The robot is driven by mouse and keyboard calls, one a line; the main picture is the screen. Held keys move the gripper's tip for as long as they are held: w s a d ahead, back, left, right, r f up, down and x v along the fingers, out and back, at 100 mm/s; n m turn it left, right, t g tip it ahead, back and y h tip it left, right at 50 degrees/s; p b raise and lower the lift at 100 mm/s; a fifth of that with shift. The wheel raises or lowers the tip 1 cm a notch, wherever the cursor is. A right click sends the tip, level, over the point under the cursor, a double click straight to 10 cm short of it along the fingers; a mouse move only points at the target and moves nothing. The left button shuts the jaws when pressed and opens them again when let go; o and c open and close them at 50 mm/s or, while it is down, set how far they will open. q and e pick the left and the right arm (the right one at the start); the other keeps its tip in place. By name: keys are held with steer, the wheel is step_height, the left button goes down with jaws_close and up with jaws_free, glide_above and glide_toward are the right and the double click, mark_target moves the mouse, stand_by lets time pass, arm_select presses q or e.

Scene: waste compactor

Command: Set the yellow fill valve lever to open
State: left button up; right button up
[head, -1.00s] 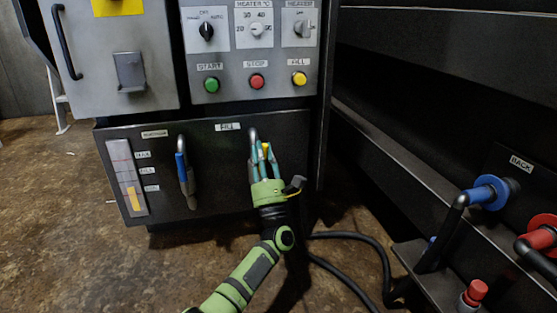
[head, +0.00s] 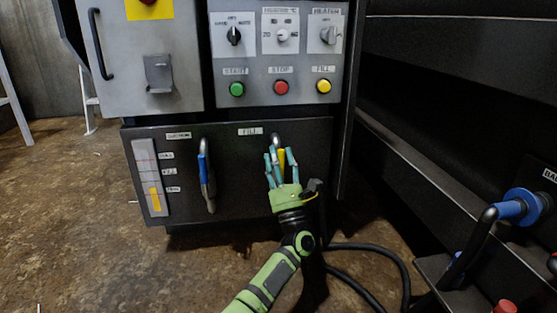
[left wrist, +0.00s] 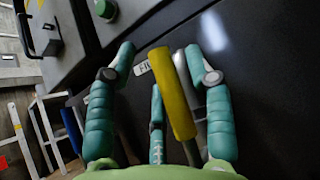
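The yellow fill valve lever (head: 282,160) hangs down from a grey pipe under the FILL label on the dark lower panel. It also shows in the left wrist view (left wrist: 174,95), slightly tilted, with the grey pipe behind it. My left gripper (head: 280,158) reaches up to it from below. Its teal fingers (left wrist: 165,70) are spread, with the lever between the outer two and apart from both. The third finger stands left of the lever; whether it touches is unclear. My right gripper is not in view.
A blue-handled valve (head: 203,170) and a level gauge (head: 150,178) are left of the fill valve. Buttons and dials sit on the panel above. Black hoses (head: 380,255) and a dark frame with a blue coupling (head: 520,207) lie to the right.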

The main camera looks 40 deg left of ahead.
arm_select(q)
steer(key=shift+d+r, duration=0.1)
step_height(320, 180, up, 10)
steer(key=shift+f, duration=0.1)
stand_by(0.5)
stand_by(0.4)
